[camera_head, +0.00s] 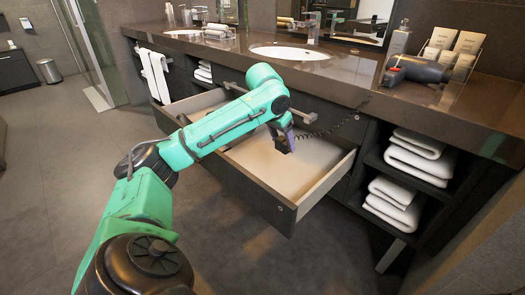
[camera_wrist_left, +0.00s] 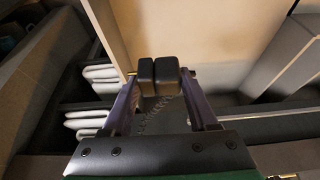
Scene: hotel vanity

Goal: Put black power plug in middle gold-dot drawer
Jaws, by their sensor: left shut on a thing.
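My left gripper (camera_head: 286,142) hangs over the open drawer (camera_head: 262,194), inside the outline of its walls. It is shut on the black power plug, which is mostly hidden by the dark fingertips. In the left wrist view the black pads of the gripper (camera_wrist_left: 157,72) are close together, with a small gold-coloured bit beside them. A black coiled cord (camera_head: 345,119) runs from the gripper up to the counter by the hair dryer (camera_head: 418,70). The drawer's pale floor looks bare, and a small dot shows on its front. My right gripper is out of view.
The dark counter (camera_head: 340,80) with sinks overhangs above the drawer. Shelves with folded white towels (camera_head: 415,160) stand to the right. A bar handle (camera_head: 298,117) sits behind the forearm. Open floor lies in front of the drawer.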

